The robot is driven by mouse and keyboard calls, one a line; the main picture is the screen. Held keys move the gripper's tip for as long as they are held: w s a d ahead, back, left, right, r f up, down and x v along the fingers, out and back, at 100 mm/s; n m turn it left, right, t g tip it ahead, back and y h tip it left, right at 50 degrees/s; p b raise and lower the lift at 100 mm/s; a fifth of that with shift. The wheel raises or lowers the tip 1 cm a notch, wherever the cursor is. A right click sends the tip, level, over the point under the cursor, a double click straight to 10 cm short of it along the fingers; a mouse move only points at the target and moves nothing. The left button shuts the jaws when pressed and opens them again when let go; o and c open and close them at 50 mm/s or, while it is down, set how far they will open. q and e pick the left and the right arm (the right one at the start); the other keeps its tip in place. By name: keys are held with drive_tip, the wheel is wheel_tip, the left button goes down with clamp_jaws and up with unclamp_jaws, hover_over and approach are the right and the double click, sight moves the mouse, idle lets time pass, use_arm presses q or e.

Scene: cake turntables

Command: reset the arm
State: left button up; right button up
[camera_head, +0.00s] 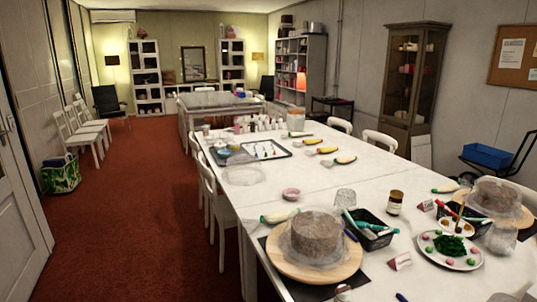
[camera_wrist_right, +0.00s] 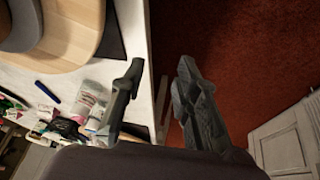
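My right gripper (camera_wrist_right: 161,66) shows in the right wrist view, with its two dark fingers apart and nothing between them. It hangs over the edge of the white table, with one finger near the edge and the other over the red carpet. No gripper shows in the head view, and my left gripper is out of sight. In the head view a wrapped brown cake (camera_head: 317,236) sits on a round wooden turntable (camera_head: 345,271) at the near end of the table. A second wrapped cake (camera_head: 494,194) stands at the right edge.
The long white table (camera_head: 240,197) carries black trays (camera_head: 371,243), a plate of decorations (camera_head: 473,262), a brown jar (camera_head: 395,203) and piping bags. In the wrist view a blue pen (camera_wrist_right: 47,92) and small containers (camera_wrist_right: 91,103) lie near the gripper. Red carpet (camera_head: 140,210) is open at left.

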drive_tip(key=s+f+g, duration=0.1)
drive_tip(key=s+f, duration=0.2)
drive_tip(key=f, duration=1.1)
drive_tip(key=s+f+g, duration=0.2)
drive_tip(key=s+f, duration=0.1)
drive_tip(key=f, duration=1.2)
drive_tip(key=s+d+f, duration=0.2)
drive_tip(key=s+f, duration=1.2)
drive_tip(key=s, duration=0.1)
drive_tip(key=shift+s+d+g, duration=0.15)
drive_tip(key=shift+d+g, duration=0.05)
drive_tip(key=shift+g, duration=0.2)
